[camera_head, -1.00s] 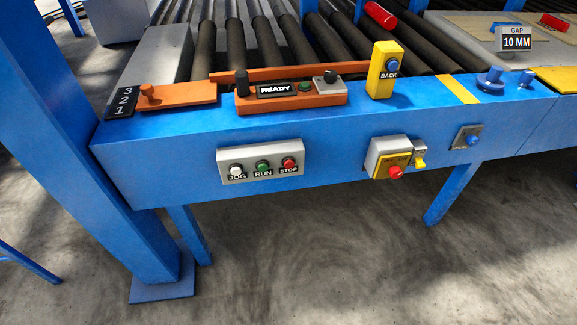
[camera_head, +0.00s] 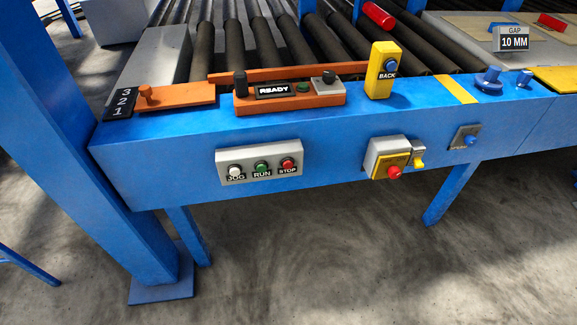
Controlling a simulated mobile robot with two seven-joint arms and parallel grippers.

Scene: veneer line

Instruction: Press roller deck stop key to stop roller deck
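A grey key box (camera_head: 260,176) is fixed to the front face of the blue roller deck frame (camera_head: 330,140). It carries a white JOG key (camera_head: 235,170), a green RUN key (camera_head: 261,167) and a red STOP key (camera_head: 287,163). The STOP key is the rightmost of the three, and nothing covers it. The dark rollers (camera_head: 240,50) of the deck lie behind the frame's top. Neither of my grippers is in view.
A red button on a yellow plate (camera_head: 385,165) sits right of the key box, with a small blue knob (camera_head: 469,141) farther right. An orange panel (camera_head: 290,100) reading READY and a yellow BACK box (camera_head: 382,70) stand on the frame. The floor in front is clear.

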